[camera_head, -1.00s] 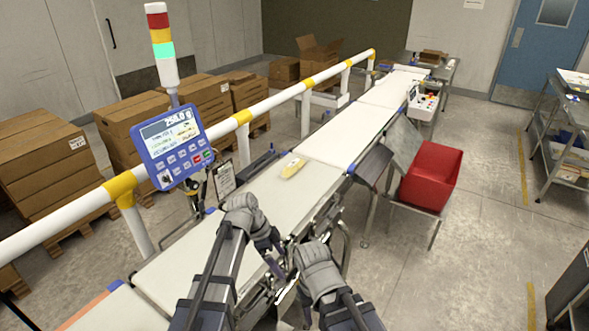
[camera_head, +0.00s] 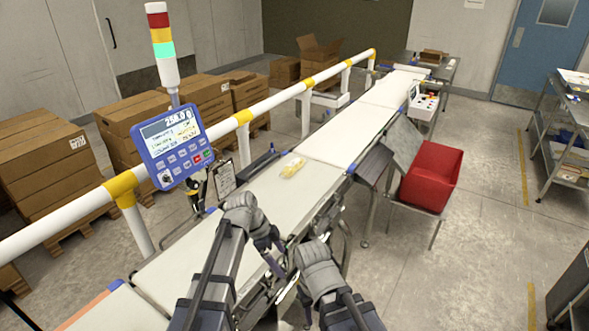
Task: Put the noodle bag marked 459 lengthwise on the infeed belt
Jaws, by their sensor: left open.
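A small yellow bag (camera_head: 293,167) lies on the belt line (camera_head: 245,205), near the joint between two belt sections. Its marking is too small to read, so I cannot tell whether it is the noodle bag marked 459. My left gripper (camera_head: 279,268) is open over the near side of the belt line, well short of the yellow bag and apart from it. My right gripper (camera_head: 285,300) is close beside it, lower in the picture; its fingers are partly hidden and I cannot tell their state. I see no bag in either gripper.
A blue weighing display (camera_head: 172,145) and a white and yellow guard rail (camera_head: 215,135) run along the left side. A red bin (camera_head: 432,180) stands right of the line. Cartons (camera_head: 45,165) are stacked behind the rail. The belt beyond the yellow bag is clear.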

